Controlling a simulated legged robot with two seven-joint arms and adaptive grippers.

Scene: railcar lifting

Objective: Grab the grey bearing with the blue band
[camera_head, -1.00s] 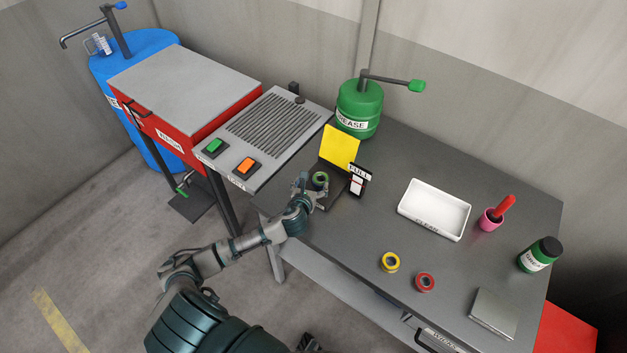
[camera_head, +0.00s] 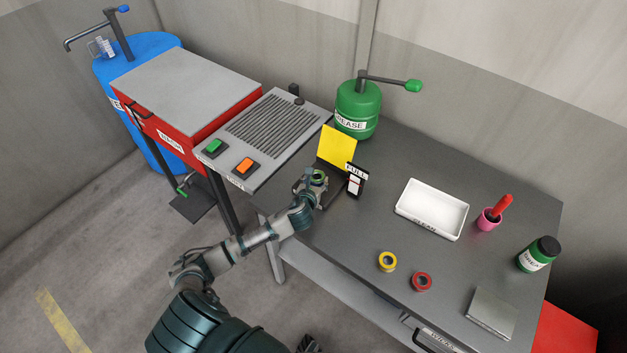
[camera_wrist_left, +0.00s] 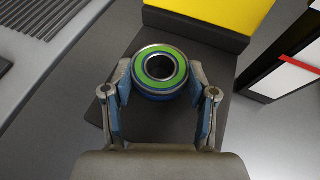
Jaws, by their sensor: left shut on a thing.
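The bearing (camera_wrist_left: 160,70) is a ring with a grey metal rim, a green face, a dark centre hole and a blue band around its side. It also shows in the head view (camera_head: 319,176), on the dark stand in front of the yellow plate, partly hidden by my gripper. My left gripper (camera_wrist_left: 160,84) is shut on the bearing, one finger on each side. In the head view my left gripper (camera_head: 315,184) reaches in from the left. I cannot tell whether the bearing touches the stand.
A green grease pump (camera_head: 358,108) is behind. A white tray (camera_head: 431,230), yellow ring (camera_head: 387,261) and red ring (camera_head: 422,281) lie to the right.

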